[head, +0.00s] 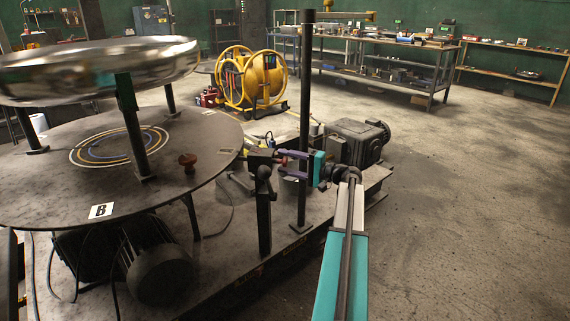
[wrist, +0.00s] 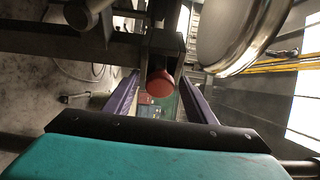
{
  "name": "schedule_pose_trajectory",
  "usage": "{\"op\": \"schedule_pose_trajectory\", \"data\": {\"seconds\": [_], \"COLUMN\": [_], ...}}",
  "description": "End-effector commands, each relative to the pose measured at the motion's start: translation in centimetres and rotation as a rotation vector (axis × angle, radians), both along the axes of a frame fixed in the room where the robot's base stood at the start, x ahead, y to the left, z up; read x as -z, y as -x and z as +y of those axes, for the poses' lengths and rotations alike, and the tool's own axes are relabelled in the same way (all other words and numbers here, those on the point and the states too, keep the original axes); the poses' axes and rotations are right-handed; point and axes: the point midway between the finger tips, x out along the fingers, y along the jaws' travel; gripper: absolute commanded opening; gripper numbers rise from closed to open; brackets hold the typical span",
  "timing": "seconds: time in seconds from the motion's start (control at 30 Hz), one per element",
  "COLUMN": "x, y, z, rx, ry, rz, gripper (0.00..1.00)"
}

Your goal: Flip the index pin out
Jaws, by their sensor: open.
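A red rounded knob, which looks like the index pin's handle (wrist: 160,84), shows in the wrist view on a dark block, between my purple fingers. In the wrist view my gripper (wrist: 160,78) has a finger on each side of the knob, with visible gaps. Whether the fingertips reach past the knob I cannot tell. The pin's shaft is hidden.
A round dark table (head: 60,190) carries a shiny metal dish (head: 100,68) on posts and another red-brown knob (head: 188,162). A dark vertical post (head: 306,110) stands close to my gripper. A motor (head: 358,142) sits behind. The floor at right is clear.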

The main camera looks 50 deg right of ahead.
Motion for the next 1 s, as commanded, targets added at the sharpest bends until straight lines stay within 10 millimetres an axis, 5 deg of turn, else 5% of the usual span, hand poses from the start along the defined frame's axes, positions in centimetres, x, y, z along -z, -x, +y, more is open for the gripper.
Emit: {"op": "schedule_pose_trajectory", "data": {"seconds": [0.33, 0.63, 1.0], "x": [0.00, 0.01, 0.00], "y": [-0.30, -0.32, -0.57], "z": [0.15, 0.19, 0.82], "rx": [-0.001, -0.001, -0.019], "ry": [0.000, 0.000, 0.000], "rz": [0.000, 0.000, 0.000], "gripper": [0.51, 0.00, 0.00]}}
